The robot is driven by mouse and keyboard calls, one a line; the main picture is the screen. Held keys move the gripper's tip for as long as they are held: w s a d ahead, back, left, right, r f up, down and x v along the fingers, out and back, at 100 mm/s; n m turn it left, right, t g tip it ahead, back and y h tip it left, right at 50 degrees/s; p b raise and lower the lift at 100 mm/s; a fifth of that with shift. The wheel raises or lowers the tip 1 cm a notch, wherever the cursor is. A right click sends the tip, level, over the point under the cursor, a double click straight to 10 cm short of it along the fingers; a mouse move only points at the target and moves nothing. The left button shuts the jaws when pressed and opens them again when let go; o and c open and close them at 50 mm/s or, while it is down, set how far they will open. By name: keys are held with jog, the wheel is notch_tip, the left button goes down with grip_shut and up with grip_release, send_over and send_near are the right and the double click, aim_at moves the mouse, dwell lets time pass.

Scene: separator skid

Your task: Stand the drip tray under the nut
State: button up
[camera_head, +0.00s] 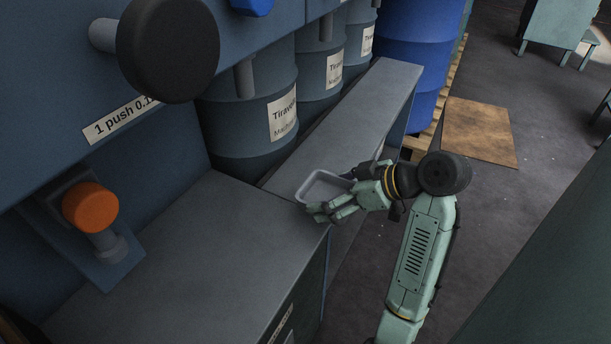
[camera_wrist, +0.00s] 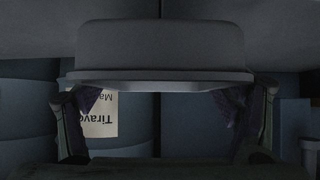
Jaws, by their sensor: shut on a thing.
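The drip tray (camera_head: 321,188) is a small grey open-topped tray with a raised rim. It is over the corner where the grey bench top meets the long grey ledge, and I cannot tell whether it touches them. My gripper (camera_head: 342,196) is shut on the tray at its near right side. In the wrist view the tray (camera_wrist: 160,48) fills the upper middle, with my gripper's fingers (camera_wrist: 162,112) at either side below it. I cannot tell for sure which part is the nut; a blue faceted piece (camera_head: 251,6) is cut off at the top edge.
The bare grey bench top (camera_head: 190,245) lies left of the tray. An orange knob (camera_head: 91,207) and a large black knob (camera_head: 170,50) stick out on the left. Labelled drums (camera_head: 248,120) stand behind the grey ledge (camera_head: 375,100). A blue drum (camera_head: 410,60) is beyond.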

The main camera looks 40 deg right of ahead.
jog(key=w, duration=0.3)
jog(key=w+d, duration=0.1)
jog(key=w, duration=0.3)
jog(key=w+d+f+p, duration=0.1)
jog(key=w, duration=0.2)
jog(key=shift+w+d, duration=0.15)
jog(key=shift+w, duration=0.15)
jog(key=shift+f+p, duration=0.45)
jog(key=shift+f, duration=1.35)
jog(key=o, duration=1.2)
jog(key=shift+f, duration=0.1)
jog(key=shift+c, duration=0.2)
jog(key=shift+s+r, duration=0.1)
jog(key=shift+r, duration=0.1)
jog(key=b+v, duration=0.1)
jog(key=v, duration=1)
jog(key=shift+s+r+b, duration=0.25)
jog(key=shift+s+b, duration=0.05)
jog(key=shift+d, duration=0.2)
